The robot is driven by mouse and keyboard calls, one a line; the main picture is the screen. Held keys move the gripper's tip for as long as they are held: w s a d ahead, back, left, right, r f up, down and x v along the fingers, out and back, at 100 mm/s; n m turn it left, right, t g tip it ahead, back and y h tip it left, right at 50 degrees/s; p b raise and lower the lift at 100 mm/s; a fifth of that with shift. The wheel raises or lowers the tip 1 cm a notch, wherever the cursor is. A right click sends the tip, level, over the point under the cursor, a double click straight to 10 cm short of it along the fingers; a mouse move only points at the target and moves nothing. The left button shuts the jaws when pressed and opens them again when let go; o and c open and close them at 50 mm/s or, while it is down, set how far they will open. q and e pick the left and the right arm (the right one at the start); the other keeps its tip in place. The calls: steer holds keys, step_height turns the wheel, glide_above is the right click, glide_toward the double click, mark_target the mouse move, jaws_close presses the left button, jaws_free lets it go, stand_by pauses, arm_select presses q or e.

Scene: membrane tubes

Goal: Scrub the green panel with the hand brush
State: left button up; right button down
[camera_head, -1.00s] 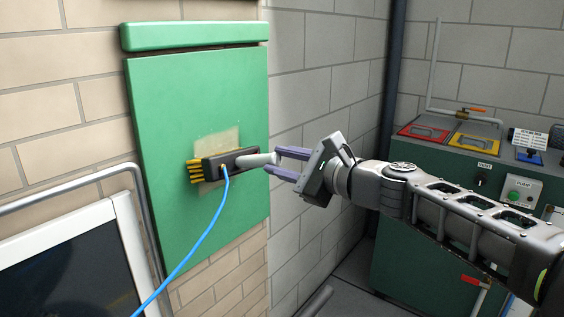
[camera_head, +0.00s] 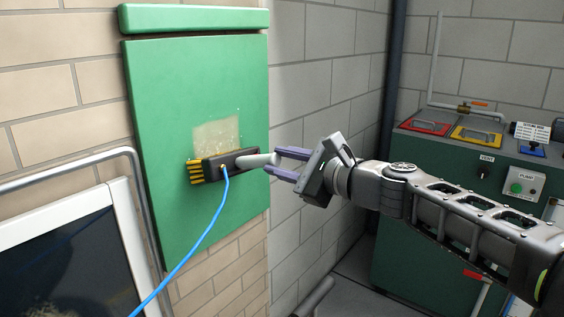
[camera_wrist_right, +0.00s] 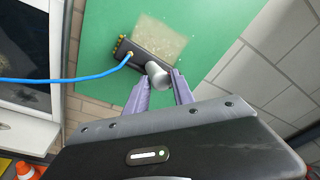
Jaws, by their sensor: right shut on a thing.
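The green panel (camera_head: 190,85) hangs on the brick wall, left of the middle in the head view. It bears a pale, dirty-looking patch (camera_head: 217,134). The hand brush (camera_head: 215,168) has a dark body, yellow bristles at its left end and a grey handle. It is in front of the panel at the patch's lower edge; whether the bristles touch the panel I cannot tell. My right gripper (camera_head: 276,162) is shut on the handle's end. In the right wrist view the brush (camera_wrist_right: 128,52) covers the patch's lower-left side. My left gripper is not in view.
A blue hose (camera_head: 207,225) runs from the brush down to the lower left. A white-framed dark screen or window (camera_head: 120,230) and a grey pipe (camera_head: 70,165) stand left of the panel. A green machine cabinet (camera_head: 430,165) with red, yellow and blue fittings is at right.

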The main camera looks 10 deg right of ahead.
steer(key=shift+r, duration=0.1)
stand_by(0.3)
steer(key=shift+f+b, duration=1.4)
steer(key=shift+f, duration=0.1)
steer(key=shift+f+b, duration=1.35)
steer(key=shift+b, duration=0.05)
steer(key=shift+a, duration=0.1)
step_height(320, 180, down, 3)
steer(key=b, duration=0.2)
steer(key=shift+b, duration=0.4)
steer(key=shift+r, duration=0.1)
